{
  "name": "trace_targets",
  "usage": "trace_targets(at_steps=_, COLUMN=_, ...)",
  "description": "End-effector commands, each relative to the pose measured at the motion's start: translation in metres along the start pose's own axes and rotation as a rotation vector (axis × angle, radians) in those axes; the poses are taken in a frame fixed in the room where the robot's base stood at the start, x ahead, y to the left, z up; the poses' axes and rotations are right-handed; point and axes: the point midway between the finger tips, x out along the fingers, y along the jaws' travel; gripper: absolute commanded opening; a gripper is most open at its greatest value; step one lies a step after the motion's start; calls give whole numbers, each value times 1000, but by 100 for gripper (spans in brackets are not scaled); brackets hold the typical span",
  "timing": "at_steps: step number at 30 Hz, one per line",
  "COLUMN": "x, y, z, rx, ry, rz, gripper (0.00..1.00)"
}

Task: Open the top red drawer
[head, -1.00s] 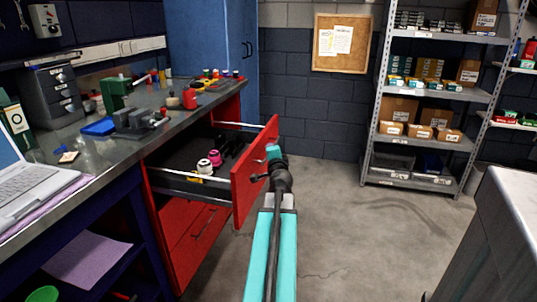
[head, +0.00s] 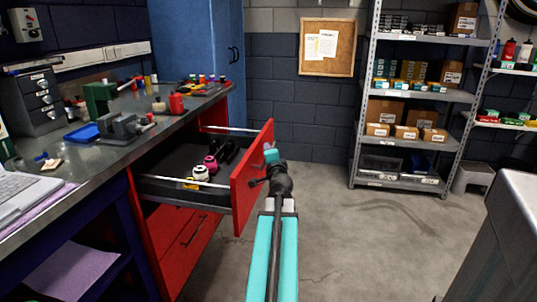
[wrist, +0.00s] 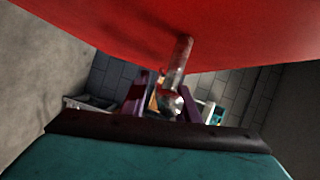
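The top red drawer (head: 252,180) stands far out of the red cabinet under the bench. Its dark tray (head: 165,168) and side rails show, with a pink spool (head: 211,164) and a white spool (head: 201,173) inside. My gripper (head: 262,182) is at the outer face of the drawer front; in the head view my own arm partly hides it. In the wrist view the red front fills the top, and the metal handle (wrist: 178,62) runs down between my purple-dark fingers (wrist: 162,105). The fingers appear shut on the handle, though the contact is partly hidden.
A lower red drawer (head: 190,240) is closed below. The bench top (head: 110,160) holds a vise (head: 122,128), a laptop and small tools. A grey shelf rack (head: 415,95) stands at the back wall. A grey table edge (head: 500,235) is at the right. Floor between is clear.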

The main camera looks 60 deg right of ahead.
Motion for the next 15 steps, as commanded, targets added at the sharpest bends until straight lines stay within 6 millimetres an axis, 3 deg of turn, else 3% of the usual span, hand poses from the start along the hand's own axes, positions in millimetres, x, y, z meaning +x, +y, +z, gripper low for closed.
trace_targets(at_steps=15, x=-14, y=2, z=2, rx=-1, ry=-3, rz=2, gripper=28)
